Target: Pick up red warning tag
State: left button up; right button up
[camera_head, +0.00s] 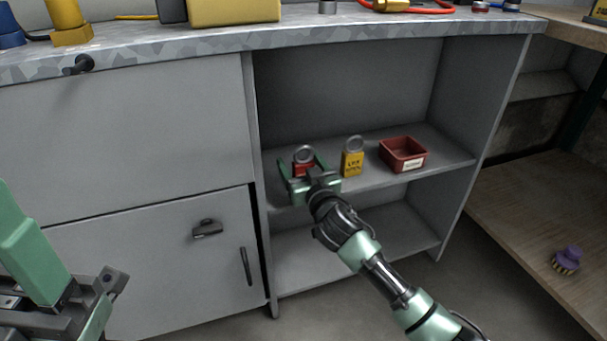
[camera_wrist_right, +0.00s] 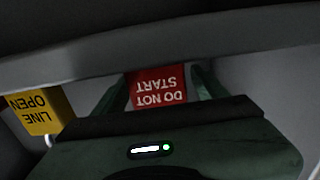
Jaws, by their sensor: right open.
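The red warning tag (camera_head: 304,168) stands on the shelf inside the open cabinet, with a grey ring at its top. In the right wrist view the red tag (camera_wrist_right: 158,87) shows "DO NOT START" upside down. My right gripper (camera_head: 302,165) is open, with one finger on each side of the tag. In the wrist view its fingers (camera_wrist_right: 160,90) flank the tag, and a gap shows at the right finger. I cannot tell whether the left finger touches it. My left gripper (camera_head: 105,295) is low at the left, away from the cabinet; its jaws are not clear.
A yellow tag (camera_head: 352,163) reading "LINE OPEN" stands just right of the red one; it also shows in the wrist view (camera_wrist_right: 40,110). A red bin (camera_head: 403,155) sits further right on the shelf (camera_head: 455,158). The cabinet's left wall is close to my right gripper.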

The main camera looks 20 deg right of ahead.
jog(key=c, duration=1.5)
jog(key=shift+r, duration=0.15)
